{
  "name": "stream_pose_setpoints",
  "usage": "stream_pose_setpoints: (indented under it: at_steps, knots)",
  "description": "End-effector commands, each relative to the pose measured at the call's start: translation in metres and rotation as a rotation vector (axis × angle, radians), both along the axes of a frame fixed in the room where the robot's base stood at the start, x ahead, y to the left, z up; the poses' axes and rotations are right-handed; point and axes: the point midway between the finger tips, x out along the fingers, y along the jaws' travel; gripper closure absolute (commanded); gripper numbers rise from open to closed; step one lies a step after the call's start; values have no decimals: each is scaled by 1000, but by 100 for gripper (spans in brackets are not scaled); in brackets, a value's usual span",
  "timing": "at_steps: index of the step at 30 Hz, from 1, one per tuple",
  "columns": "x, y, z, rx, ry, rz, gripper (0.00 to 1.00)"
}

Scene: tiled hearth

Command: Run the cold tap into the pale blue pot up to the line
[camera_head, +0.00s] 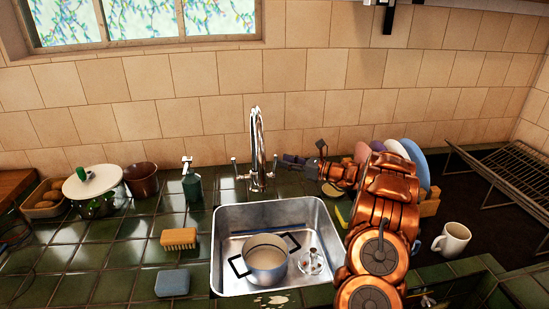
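The pale pot (266,270) stands upright in the steel sink (217,250). It has two black handles and a dark line around its inner wall. Its colour looks greyish cream in this light, and I cannot tell whether water is in it. The chrome tap (257,135) rises behind the sink, with a small lever at each side. No stream of water is visible below the spout. My gripper (285,160) is beside the right lever (275,163), close to it or touching it. The fingers are too small to tell whether they are open or shut.
A glass item (312,262) lies in the sink right of the pot. A soap bottle (192,182), brush (179,238) and blue-grey sponge (172,283) are left of the sink. Plates (415,160) stand behind my arm. A white mug (452,239) and wire rack (500,170) are at right.

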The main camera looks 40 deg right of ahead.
Motion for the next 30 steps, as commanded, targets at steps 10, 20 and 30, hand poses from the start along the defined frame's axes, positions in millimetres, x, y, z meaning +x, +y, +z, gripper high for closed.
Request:
stream_pose_setpoints:
  at_steps: [10,20,30]
  knots:
    - [34,20,1,-1,2,1,62]
    - [38,23,0,0,0,0,62]
    - [38,23,0,0,0,0,92]
